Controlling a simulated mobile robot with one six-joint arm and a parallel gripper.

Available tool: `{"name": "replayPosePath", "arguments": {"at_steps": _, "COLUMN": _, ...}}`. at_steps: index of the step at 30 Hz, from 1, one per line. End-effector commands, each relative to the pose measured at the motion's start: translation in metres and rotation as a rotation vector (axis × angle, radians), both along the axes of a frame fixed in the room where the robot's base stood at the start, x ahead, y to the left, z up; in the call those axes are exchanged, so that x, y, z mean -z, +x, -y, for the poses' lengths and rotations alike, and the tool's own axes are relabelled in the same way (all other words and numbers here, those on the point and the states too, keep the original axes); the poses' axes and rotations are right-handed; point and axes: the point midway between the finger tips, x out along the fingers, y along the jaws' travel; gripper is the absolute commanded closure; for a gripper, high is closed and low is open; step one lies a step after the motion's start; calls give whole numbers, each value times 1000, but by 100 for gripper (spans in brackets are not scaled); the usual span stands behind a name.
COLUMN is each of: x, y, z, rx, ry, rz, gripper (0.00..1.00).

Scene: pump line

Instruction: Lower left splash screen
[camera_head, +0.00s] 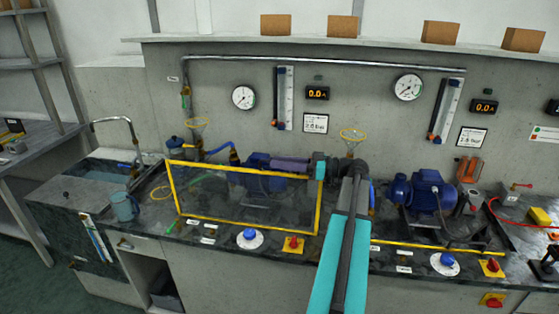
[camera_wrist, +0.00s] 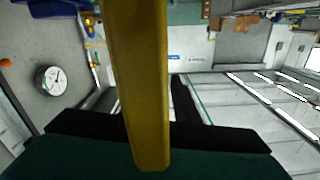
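The left splash screen (camera_head: 246,224) is a clear panel in a yellow frame. It stands raised along the front of the left bench section, in front of the left pump. My gripper (camera_head: 291,164) is at the upper right corner of this frame, beside its top rail. In the wrist view a yellow bar of the frame (camera_wrist: 140,75) runs close in front of the camera, with my dark gripper fingers (camera_wrist: 148,103) showing on both sides of it. The bar covers the space between the fingers, so I cannot tell whether they press on it.
A blue pump motor (camera_head: 428,190) stands on the right, behind a yellow rail (camera_head: 435,247) lying low along the bench front. A blue knob (camera_head: 250,235) and a red valve handle (camera_head: 293,243) sit before the screen.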

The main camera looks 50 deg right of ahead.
Motion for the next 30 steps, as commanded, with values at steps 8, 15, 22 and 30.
{"name": "replayPosePath", "arguments": {"at_steps": 8, "x": 0, "y": 6, "z": -4, "rx": -1, "ry": 0, "rz": 0, "gripper": 72}}
{"name": "replayPosePath", "arguments": {"at_steps": 15, "x": 0, "y": 6, "z": -4, "rx": -2, "ry": 0, "rz": 0, "gripper": 87}}
{"name": "replayPosePath", "arguments": {"at_steps": 22, "x": 0, "y": 6, "z": -4, "rx": -2, "ry": 0, "rz": 0, "gripper": 100}}
{"name": "replayPosePath", "arguments": {"at_steps": 30, "x": 3, "y": 8, "z": -4, "rx": -3, "ry": 0, "rz": 0, "gripper": 100}}
